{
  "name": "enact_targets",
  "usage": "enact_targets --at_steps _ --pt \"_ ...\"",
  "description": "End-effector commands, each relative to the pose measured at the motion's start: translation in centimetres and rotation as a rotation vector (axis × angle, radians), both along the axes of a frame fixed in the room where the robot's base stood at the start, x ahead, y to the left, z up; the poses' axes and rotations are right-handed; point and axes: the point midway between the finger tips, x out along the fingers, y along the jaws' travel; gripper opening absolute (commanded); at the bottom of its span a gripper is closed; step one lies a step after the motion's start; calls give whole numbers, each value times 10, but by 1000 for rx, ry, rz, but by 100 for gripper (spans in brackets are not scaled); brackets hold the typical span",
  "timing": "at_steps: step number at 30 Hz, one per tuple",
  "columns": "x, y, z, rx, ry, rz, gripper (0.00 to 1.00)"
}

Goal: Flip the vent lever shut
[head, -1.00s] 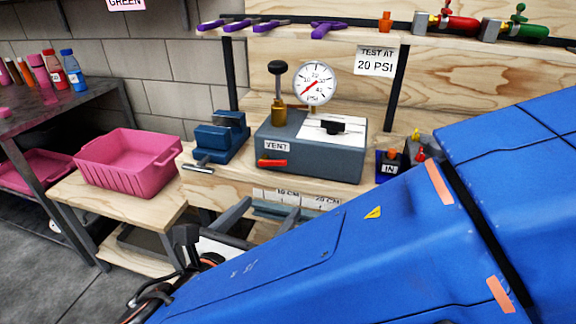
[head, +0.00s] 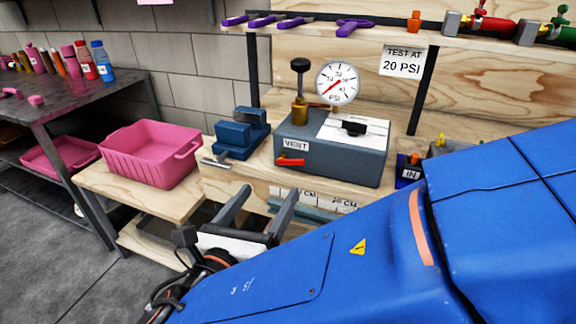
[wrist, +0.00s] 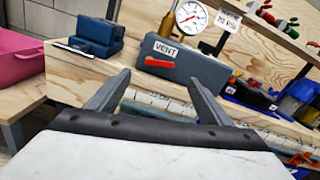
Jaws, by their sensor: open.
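The red vent lever (head: 290,161) sits on the front face of a grey-blue test box (head: 335,158), below the VENT label. It lies roughly level, and it also shows in the wrist view (wrist: 159,63). My gripper (head: 262,208) is open and empty, in front of the bench edge and below the lever, apart from it. In the wrist view my two fingers (wrist: 154,84) point toward the bench, with the lever beyond them. A gauge (head: 338,83) and a brass pump with a black knob (head: 300,95) stand on the box.
A blue vise (head: 240,134) stands left of the box. A pink bin (head: 150,152) is on the lower bench at left. A blue IN bin (head: 410,170) is at right. A shelf with purple tools (head: 290,22) runs above. A ruler strip (head: 330,197) lines the bench front.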

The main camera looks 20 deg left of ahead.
Motion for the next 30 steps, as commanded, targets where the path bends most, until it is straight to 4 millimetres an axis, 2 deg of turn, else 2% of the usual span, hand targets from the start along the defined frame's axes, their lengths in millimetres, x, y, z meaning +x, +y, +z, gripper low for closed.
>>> enact_targets --at_steps 18,24,30 --pt "86 -8 0 0 0 -3 73" --pt "102 -8 0 0 0 -2 73" --pt "107 -9 0 0 1 -1 73"
